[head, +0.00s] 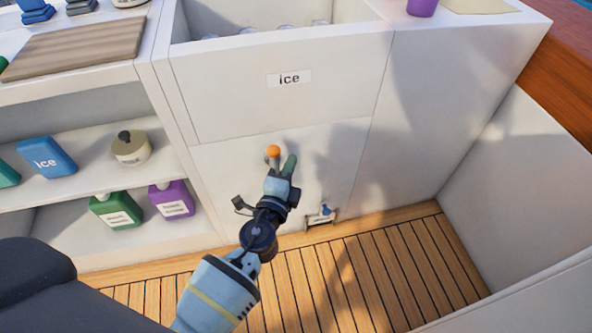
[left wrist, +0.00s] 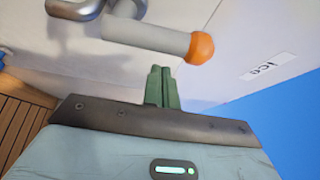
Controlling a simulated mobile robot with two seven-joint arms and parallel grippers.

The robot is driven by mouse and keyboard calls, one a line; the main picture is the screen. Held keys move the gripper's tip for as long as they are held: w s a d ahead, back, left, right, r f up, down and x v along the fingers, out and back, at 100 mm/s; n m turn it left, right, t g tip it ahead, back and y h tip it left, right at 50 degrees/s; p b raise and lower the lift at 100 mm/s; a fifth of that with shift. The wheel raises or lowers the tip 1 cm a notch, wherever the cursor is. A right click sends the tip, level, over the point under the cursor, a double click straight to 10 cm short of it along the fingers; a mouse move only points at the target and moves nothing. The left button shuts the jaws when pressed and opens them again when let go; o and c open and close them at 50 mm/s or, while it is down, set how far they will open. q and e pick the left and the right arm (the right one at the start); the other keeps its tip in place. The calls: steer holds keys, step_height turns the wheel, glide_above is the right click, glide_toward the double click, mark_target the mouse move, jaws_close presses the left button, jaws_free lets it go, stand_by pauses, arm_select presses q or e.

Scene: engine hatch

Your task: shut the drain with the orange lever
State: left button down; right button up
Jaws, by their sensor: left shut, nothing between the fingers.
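The orange lever has an orange ball knob (head: 273,151) on a grey shaft, on the white panel below the "ice" label. The lever's lower part is hidden behind my gripper in the head view. My right gripper is out of view.
A small blue-handled fitting (head: 325,211) sits low on the panel near the slatted wooden floor (head: 385,275). Shelves with bottles (head: 46,157) stand at left. A white side wall (head: 520,190) closes the right. The open ice bin (head: 270,35) is above.

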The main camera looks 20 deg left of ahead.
arm_select(q)
steer(key=shift+s+a, duration=0.4)
steer(key=shift+a, duration=0.45)
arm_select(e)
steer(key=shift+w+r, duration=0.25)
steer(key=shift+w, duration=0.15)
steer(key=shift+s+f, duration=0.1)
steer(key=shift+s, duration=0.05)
